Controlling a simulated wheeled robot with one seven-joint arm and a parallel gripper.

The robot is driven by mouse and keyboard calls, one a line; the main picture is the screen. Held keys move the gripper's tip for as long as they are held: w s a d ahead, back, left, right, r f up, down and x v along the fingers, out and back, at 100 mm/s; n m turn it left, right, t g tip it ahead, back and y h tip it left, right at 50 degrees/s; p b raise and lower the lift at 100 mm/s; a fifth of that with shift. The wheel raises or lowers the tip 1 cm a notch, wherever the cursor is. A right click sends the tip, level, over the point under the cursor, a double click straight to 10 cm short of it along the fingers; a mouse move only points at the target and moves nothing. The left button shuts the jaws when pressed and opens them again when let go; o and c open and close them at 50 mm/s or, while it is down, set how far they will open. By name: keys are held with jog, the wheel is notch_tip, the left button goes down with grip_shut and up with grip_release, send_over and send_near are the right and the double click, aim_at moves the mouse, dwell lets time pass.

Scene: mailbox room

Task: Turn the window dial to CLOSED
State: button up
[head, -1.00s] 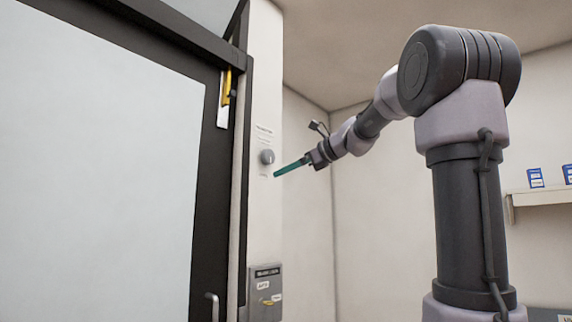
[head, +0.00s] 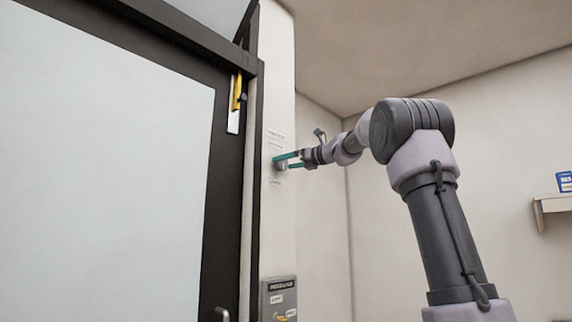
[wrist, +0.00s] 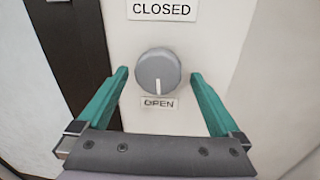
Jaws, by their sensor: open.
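The window dial (wrist: 158,70) is a round grey knob on a white wall post, and it also shows in the head view (head: 281,166). The CLOSED label (wrist: 162,9) is above the knob. My gripper (wrist: 160,76) is open, with one green finger on each side of the knob. In the wrist view a gap shows between each finger and the knob. In the head view the gripper (head: 286,161) is at the dial, and its fingers partly cover it.
A dark-framed door or window with a pale pane (head: 100,170) is left of the post. A yellow part (head: 237,92) is on its frame. A grey box with labels (head: 279,299) is lower on the post. A shelf (head: 553,203) is on the right wall.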

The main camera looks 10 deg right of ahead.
jog(key=shift+w+a, duration=0.25)
jog(key=shift+a, duration=0.05)
jog(key=c, duration=1.3)
